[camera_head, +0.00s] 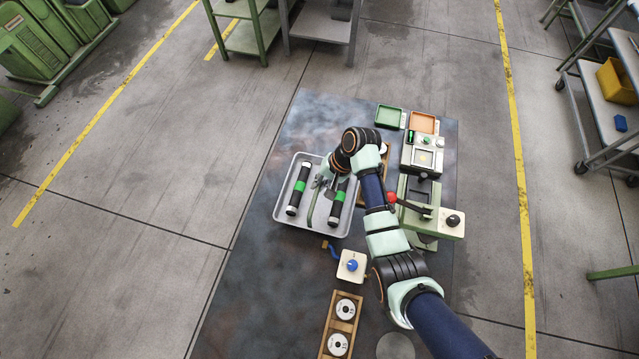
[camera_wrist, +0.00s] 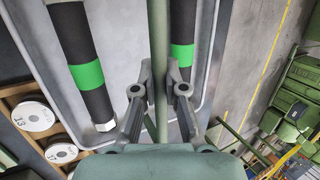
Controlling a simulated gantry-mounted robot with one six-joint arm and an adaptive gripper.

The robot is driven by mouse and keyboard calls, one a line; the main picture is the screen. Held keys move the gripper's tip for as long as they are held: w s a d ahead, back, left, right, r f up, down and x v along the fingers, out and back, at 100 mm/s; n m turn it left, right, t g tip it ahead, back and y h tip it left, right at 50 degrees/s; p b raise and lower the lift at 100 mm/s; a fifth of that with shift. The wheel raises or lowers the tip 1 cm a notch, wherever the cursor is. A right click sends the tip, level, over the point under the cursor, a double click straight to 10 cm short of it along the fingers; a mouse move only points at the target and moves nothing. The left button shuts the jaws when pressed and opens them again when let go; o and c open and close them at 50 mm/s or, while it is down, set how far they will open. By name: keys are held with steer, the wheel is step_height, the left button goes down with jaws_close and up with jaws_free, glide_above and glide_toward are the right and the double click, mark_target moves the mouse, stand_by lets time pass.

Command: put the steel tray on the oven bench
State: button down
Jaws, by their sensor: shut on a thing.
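The steel tray (camera_head: 308,223) is light grey and shallow, at the left part of the dark bench (camera_head: 262,270) in the head view. Two black tubes with green bands lie in it, one on the left (camera_head: 300,186) and one on the right (camera_head: 337,203). A green bar handle (camera_wrist: 157,30) runs between them over the tray. My gripper (camera_head: 324,184) is over the tray's middle. In the wrist view, my gripper (camera_wrist: 160,92) has its fingers closed on both sides of the handle. I cannot tell whether the tray touches the bench.
A green machine (camera_head: 432,212) stands right of the tray, with green (camera_head: 389,117) and orange (camera_head: 422,122) bins behind. A blue-knobbed box (camera_head: 351,265) and a wooden rack of discs (camera_head: 341,325) are nearer. Green shelving (camera_head: 245,38) stands beyond the bench, with open floor left.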

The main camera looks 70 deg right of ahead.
step_height(320, 180, down, 2)
steer(key=shift+f, duration=0.25)
steer(key=c, duration=1.7)
jaws_free()
steer(key=shift+f, duration=0.15)
steer(key=o, duration=0.5)
steer(key=p+v, duration=0.3)
steer(key=v, duration=0.9)
